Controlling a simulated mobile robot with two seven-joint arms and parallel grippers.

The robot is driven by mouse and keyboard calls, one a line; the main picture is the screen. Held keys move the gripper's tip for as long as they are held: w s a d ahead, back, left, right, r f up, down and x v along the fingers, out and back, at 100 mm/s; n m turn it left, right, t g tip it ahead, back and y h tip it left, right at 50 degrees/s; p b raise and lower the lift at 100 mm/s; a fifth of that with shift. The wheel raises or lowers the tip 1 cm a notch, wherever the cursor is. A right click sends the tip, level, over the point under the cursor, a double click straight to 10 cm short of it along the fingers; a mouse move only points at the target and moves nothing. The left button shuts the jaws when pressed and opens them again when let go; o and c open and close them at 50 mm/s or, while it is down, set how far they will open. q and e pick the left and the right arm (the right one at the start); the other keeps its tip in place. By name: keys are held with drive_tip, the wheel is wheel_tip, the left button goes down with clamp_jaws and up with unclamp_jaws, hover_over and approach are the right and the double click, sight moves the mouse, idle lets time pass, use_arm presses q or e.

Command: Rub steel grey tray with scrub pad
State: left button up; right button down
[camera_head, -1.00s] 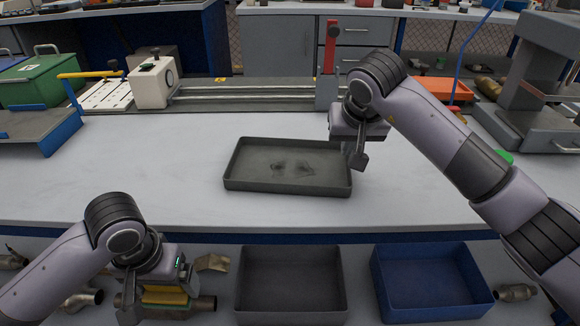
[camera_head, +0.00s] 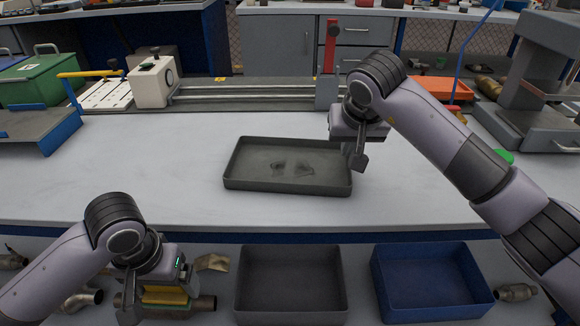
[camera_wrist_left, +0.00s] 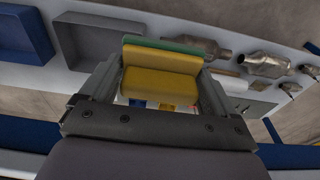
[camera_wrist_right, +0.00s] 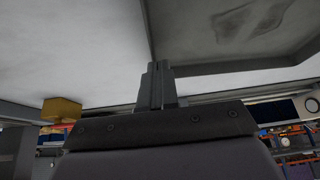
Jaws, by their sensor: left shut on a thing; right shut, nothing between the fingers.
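The grey tray (camera_head: 245,170) lies flat on the light worktop, with dark smudges (camera_head: 303,168) on its floor. It also shows in the right wrist view (camera_wrist_right: 205,35). My left gripper (camera_head: 165,298) is shut on the scrub pad (camera_wrist_left: 160,78), a yellow block with a green layer. It holds the pad low at the front left, well away from the tray. My right gripper (camera_head: 358,163) is shut and empty beside the tray's right wall; its fingers (camera_wrist_right: 156,80) also show in its wrist view. I cannot tell whether they touch the wall.
A dark grey bin (camera_head: 290,250) and a blue bin (camera_head: 432,252) stand on the nearer, lower surface. Metal converter parts (camera_head: 515,292) lie beside them. A white gauge block (camera_head: 150,84) and rails stand behind the tray, and a press (camera_head: 540,75) at right. The worktop left of the tray is clear.

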use_arm(q)
drive_tip(key=shift+f, duration=0.15)
use_arm(e)
drive_tip(key=shift+f, duration=0.3)
drive_tip(key=shift+r, duration=0.15)
use_arm(q)
drive_tip(key=shift+r+p, duration=2.25)
drive_tip(key=shift+r, duration=0.1)
use_arm(e)
wheel_tip(320, 180, up, 6)
drive_tip(key=shift+f, duration=0.1)
